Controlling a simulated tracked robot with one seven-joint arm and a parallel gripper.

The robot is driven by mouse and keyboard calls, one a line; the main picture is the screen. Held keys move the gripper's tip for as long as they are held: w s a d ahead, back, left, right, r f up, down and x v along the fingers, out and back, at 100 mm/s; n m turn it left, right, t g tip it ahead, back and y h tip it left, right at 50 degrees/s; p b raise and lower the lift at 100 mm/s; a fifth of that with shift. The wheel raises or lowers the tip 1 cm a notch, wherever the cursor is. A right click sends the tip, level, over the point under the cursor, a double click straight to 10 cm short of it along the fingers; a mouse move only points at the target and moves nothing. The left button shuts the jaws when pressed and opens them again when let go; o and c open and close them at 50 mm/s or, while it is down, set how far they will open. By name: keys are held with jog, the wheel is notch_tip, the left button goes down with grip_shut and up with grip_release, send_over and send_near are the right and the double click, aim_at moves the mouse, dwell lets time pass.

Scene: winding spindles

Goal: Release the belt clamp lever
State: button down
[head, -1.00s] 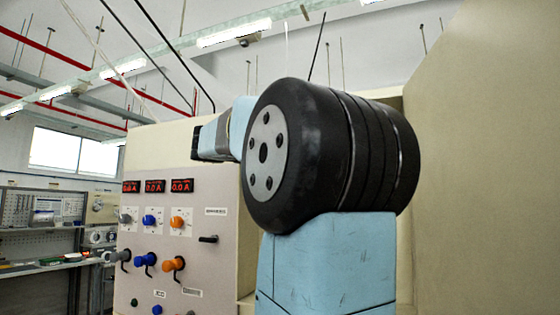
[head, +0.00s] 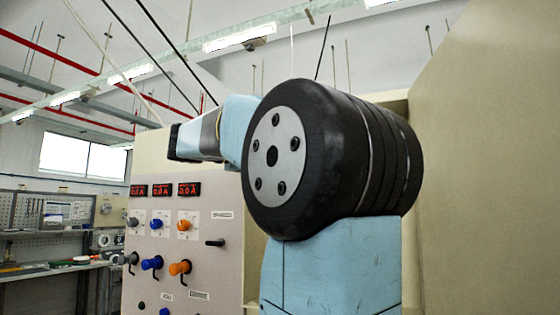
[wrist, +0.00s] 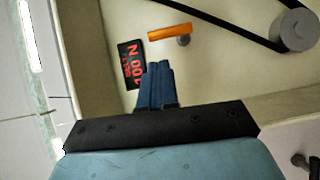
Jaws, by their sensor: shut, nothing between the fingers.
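An orange lever (wrist: 170,32) on a grey pivot (wrist: 183,41) is mounted on a beige panel in the wrist view; it looks like the belt clamp lever. It lies nearly level in that picture. My gripper (wrist: 160,66) has its blue fingers closed together and empty. The fingertips appear below the lever in the picture, apart from it; the depth between them is hard to judge. In the head view, my arm hides the lever, and the gripper's fingers cannot be made out.
A dark display with red digits (wrist: 132,64) sits left of the lever. A black belt (wrist: 225,30) runs to a grey pulley (wrist: 297,30) at the right. In the head view, a panel (head: 150,262) carries red displays, coloured knobs, cranks and a black handle (head: 215,242).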

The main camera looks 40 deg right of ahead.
jog(key=w+a, duration=0.1)
jog(key=a, duration=0.6)
jog(key=shift+w, duration=0.2)
jog(key=s+d, duration=0.2)
jog(key=d, duration=0.7)
dwell(0.5)
